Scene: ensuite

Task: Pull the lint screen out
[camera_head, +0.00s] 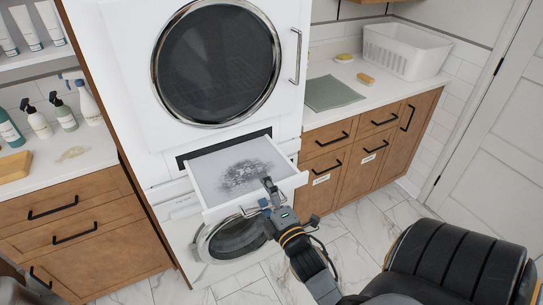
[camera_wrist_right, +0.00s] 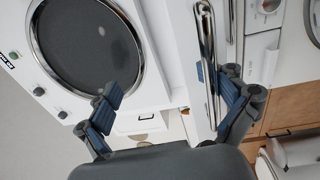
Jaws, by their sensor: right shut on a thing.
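The lint screen (camera_head: 205,172) is a white, tray-like drawer standing out from the slot between the upper dryer and the lower washer. A patch of dark grey lint (camera_head: 245,176) lies on its flat top. My right gripper (camera_head: 266,194) is at the middle of its front edge, shut on the lint screen; the fingers hide part of that edge. In the right wrist view, my gripper's fingers (camera_wrist_right: 162,90) stand either side of a white panel, with a chrome bar (camera_wrist_right: 208,60) close to one finger. The exact contact is hard to see there. My left gripper is not in view.
The dryer's round door (camera_head: 215,65) is shut above the screen; the washer door (camera_head: 235,238) is below it. A counter with a green cloth (camera_head: 333,92) and white basket (camera_head: 405,50) is to the right. Bottles (camera_head: 63,113) stand on the left counter.

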